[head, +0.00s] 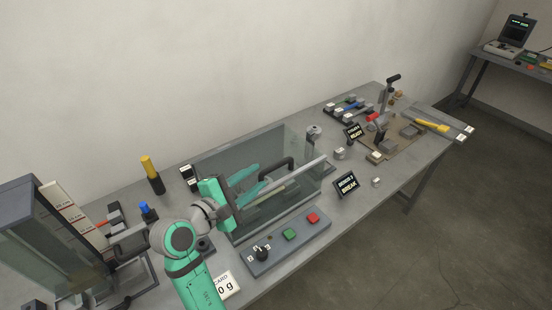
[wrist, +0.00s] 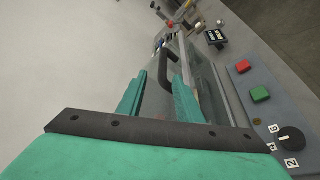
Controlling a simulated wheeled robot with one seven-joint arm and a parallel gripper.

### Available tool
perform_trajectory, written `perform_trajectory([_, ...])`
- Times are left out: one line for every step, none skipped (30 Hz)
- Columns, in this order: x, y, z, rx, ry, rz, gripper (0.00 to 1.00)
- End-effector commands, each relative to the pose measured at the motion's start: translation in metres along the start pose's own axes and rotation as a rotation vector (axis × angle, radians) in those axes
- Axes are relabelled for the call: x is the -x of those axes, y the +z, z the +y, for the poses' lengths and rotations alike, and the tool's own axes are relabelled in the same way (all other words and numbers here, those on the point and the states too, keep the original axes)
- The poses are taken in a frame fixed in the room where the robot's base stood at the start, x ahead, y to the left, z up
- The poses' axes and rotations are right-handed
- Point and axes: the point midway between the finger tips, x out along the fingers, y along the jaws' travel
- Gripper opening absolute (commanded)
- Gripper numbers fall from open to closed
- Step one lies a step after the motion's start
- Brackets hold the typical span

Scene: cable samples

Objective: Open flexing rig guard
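The flexing rig guard (head: 228,158) is a clear, box-shaped cover on the long grey bench in the head view. It appears closed down over the rig. Its dark curved handle (head: 290,163) also shows in the wrist view (wrist: 163,62). My gripper (head: 264,177) is above the guard, with its teal fingers pointing toward the handle. In the wrist view my gripper (wrist: 161,75) has its fingers apart and empty, and the handle shows between and just beyond the fingertips. Whether either finger touches the handle cannot be told. My arm hides part of the guard's near left side.
A control panel (head: 265,258) with a dial, a green button (head: 290,234) and a red button (head: 313,218) lies before the guard. A "BREAK" display (head: 346,184) stands to its right. A dark-framed stand (head: 45,235) is at left; a yellow-topped cylinder (head: 150,172) stands behind.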

Motion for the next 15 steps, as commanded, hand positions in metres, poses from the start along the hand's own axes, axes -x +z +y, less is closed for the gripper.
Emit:
perform_trajectory([-0.008,0.003,-0.001,-0.001,-0.005,-0.006,0.33])
perform_trajectory([-0.014,0.004,-0.002,-0.002,-0.007,-0.008,0.33])
perform_trajectory([-0.021,0.005,-0.002,-0.003,-0.007,-0.008,0.33])
perform_trajectory([-0.026,0.005,-0.003,-0.003,-0.007,-0.009,0.33])
perform_trajectory([-0.032,0.005,-0.003,-0.002,-0.008,-0.011,0.33])
perform_trajectory([-0.040,0.006,-0.003,-0.003,-0.009,-0.012,0.33])
perform_trajectory([-0.046,0.007,-0.004,-0.003,-0.010,-0.013,0.33])
perform_trajectory([-0.052,0.008,-0.004,-0.003,-0.011,-0.014,0.33])
perform_trajectory([-0.059,0.008,-0.004,-0.003,-0.010,-0.014,0.33])
perform_trajectory([-0.064,0.008,-0.004,-0.003,-0.011,-0.014,0.33])
perform_trajectory([-0.069,0.008,-0.004,-0.004,-0.011,-0.013,0.33])
perform_trajectory([-0.075,0.007,-0.004,-0.003,-0.009,-0.012,0.33])
perform_trajectory([-0.079,0.007,-0.003,-0.003,-0.008,-0.011,0.33])
perform_trajectory([-0.082,0.006,-0.003,-0.003,-0.008,-0.010,0.33])
perform_trajectory([-0.086,0.005,-0.002,-0.002,-0.006,-0.008,0.33])
